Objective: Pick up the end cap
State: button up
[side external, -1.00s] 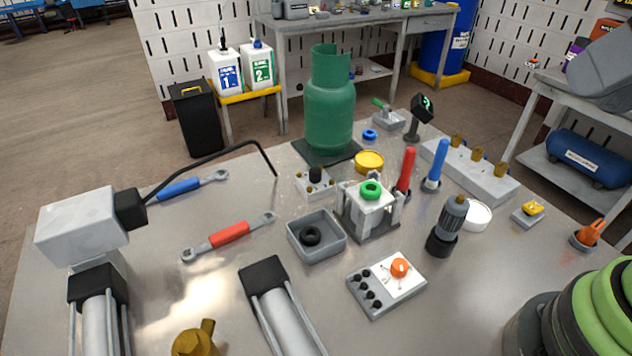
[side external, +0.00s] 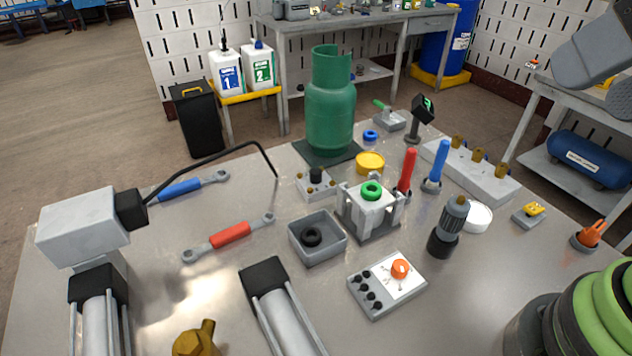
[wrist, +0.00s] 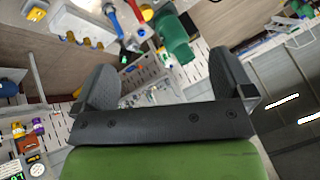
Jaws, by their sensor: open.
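No part is labelled as the end cap, and I cannot tell for certain which one it is. A round yellow cap (side external: 369,163) lies on the bench in front of the green cylinder (side external: 330,105). A flat white round part (side external: 478,216) lies further right, beside the grey and black tool. My gripper (wrist: 162,68) is open and empty in the wrist view, its two dark fingers wide apart. In the side view only part of it shows, as grey shapes at the top right, above and well away from the bench parts.
A grey tray (side external: 316,251) holds a black ring. A white fixture (side external: 372,208) with a green ring stands mid-bench, near red and blue upright handles. A control box with an orange knob (side external: 399,268) is in front. A black hooked rod (side external: 215,158) arches over the left side.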

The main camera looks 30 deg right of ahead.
jog(key=n+h, duration=0.2)
jog(key=n, duration=0.2)
send_over(316, 171)
jog(key=s, duration=0.5)
notch_tip(316, 171, down, 22)
jog(key=shift+g, duration=0.3)
jog(key=x, duration=0.4)
jog(key=shift+w+a+f, duration=0.1)
jog(key=shift+w+f, duration=0.15)
jog(key=shift+f, duration=0.05)
jog(key=shift+x, duration=2.9)
jog(key=shift+w+r, duration=0.1)
jog(key=shift+w, duration=0.1)
jog(key=c, duration=1.2)
